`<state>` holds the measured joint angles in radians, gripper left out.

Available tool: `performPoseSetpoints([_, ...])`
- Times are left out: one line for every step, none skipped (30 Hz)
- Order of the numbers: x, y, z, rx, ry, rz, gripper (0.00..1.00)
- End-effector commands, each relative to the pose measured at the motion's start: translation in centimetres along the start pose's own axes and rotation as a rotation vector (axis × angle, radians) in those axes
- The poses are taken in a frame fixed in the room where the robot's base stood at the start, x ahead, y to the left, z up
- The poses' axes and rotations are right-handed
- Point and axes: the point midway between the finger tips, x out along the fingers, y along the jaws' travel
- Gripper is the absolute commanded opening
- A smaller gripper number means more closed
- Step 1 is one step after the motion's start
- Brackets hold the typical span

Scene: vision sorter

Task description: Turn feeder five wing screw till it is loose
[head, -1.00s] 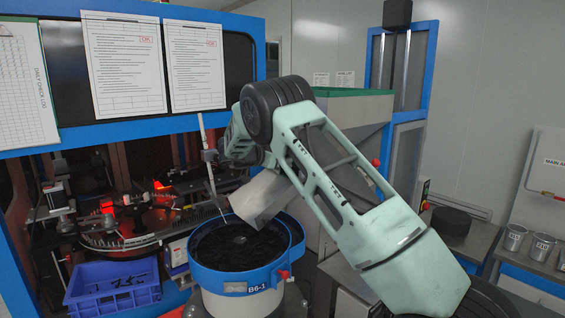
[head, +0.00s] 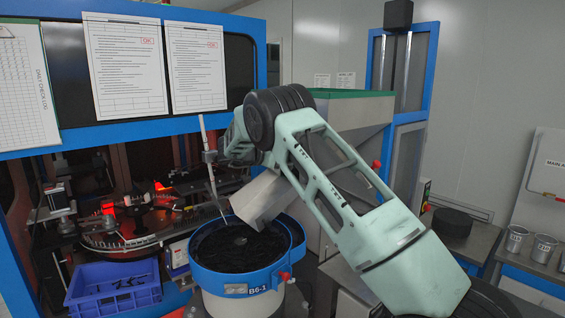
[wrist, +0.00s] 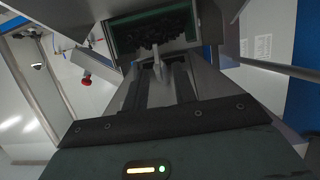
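I cannot make out feeder five's wing screw for certain in either view. A bowl feeder (head: 236,283) labelled B6-1 stands at the front centre of the head view, filled with dark parts. A red knob (head: 285,276) sits on its right side. My arm reaches from the lower right to above and behind this bowl. In the wrist view my gripper's dark mount fills the bottom. A small pale stub (wrist: 157,66) shows ahead of it, and I cannot tell what it is.
A green-rimmed hopper (head: 352,93) stands behind my arm; the wrist view shows black parts in it. A grey chute (head: 266,196) slopes over the bowl. A thin pole (head: 208,156) stands close to my arm. A blue crate (head: 112,303) and a turntable (head: 130,232) are at left.

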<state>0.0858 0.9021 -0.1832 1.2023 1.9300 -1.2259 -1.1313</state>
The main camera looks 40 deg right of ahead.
Motion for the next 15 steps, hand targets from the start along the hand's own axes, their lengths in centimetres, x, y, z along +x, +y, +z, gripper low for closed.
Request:
performPoseSetpoints([0.0, 0.0, 0.1, -0.001, -0.001, 0.0, 0.27])
performPoseSetpoints([0.0, 0.0, 0.1, -0.001, -0.001, 0.0, 0.27])
performPoseSetpoints([-0.1, 0.0, 0.2, -0.001, -0.002, 0.0, 0.27])
performPoseSetpoints([-0.3, 0.0, 0.2, -0.001, -0.002, -0.001, 0.27])
performPoseSetpoints([-0.5, 0.0, 0.3, -0.001, -0.002, -0.001, 0.27])
performPoseSetpoints([-0.8, -0.1, 0.4, 0.0, -0.003, -0.002, 0.27])
performPoseSetpoints([-1.1, -0.1, 0.4, 0.0, -0.003, -0.003, 0.27])
performPoseSetpoints([-1.6, -0.1, 0.5, 0.0, -0.003, -0.003, 0.27])
performPoseSetpoints([-2.2, -0.1, 0.6, 0.0, -0.003, -0.003, 0.27])
performPoseSetpoints([-2.8, -0.1, 0.6, 0.001, -0.004, -0.004, 0.27])
performPoseSetpoints([-3.4, -0.1, 0.7, 0.002, -0.003, -0.004, 0.27])
performPoseSetpoints([-4.3, -0.1, 0.7, 0.001, -0.003, -0.006, 0.27])
performPoseSetpoints([-5.0, -0.1, 0.8, 0.001, -0.003, -0.005, 0.27])
performPoseSetpoints([-5.7, -0.1, 0.8, 0.002, -0.003, -0.005, 0.27])
performPoseSetpoints([-6.7, -0.1, 0.7, 0.002, -0.003, -0.005, 0.27])
